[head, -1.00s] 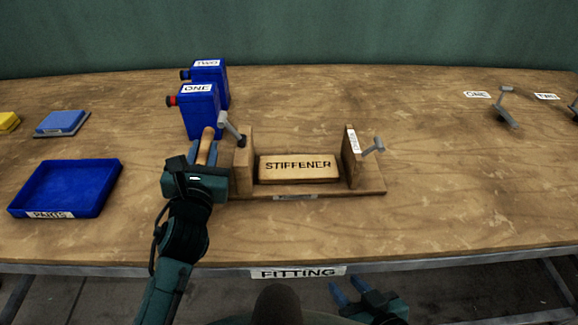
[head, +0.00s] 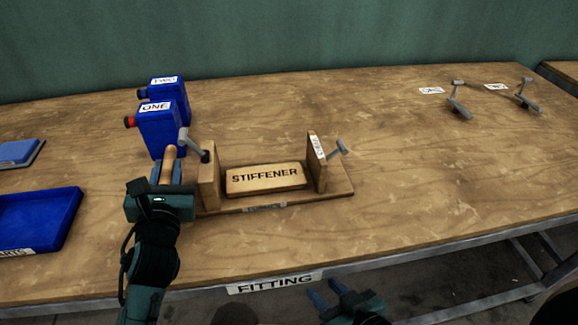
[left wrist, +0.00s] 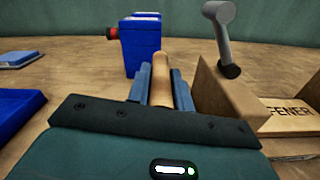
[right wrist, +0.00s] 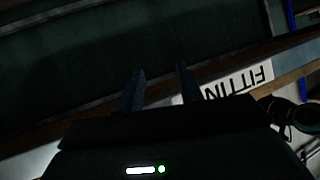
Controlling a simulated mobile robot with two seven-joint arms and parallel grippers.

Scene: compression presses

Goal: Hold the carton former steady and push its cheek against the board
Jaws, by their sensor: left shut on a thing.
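The carton former (head: 268,203) is a wooden base with two upright cheeks. A wooden board marked STIFFENER (head: 265,178) lies between them. The left cheek (head: 209,178) carries a grey lever, and the right cheek (head: 317,165) carries a label and another grey lever (head: 338,150). My left gripper (head: 168,172) is shut on a wooden handle (left wrist: 161,82) at the former's left side. The board is next to the right cheek; a gap shows at the left cheek. My right gripper (head: 330,295) is open and empty, low in front of the table edge, by the FITTING label (right wrist: 238,83).
Blue boxes marked ONE (head: 160,130) and TWO (head: 172,92) stand behind my left gripper. A blue parts tray (head: 62,222) is at the left. Two grey levers (head: 458,104) lie by labels at the back right. The table right of the former is clear.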

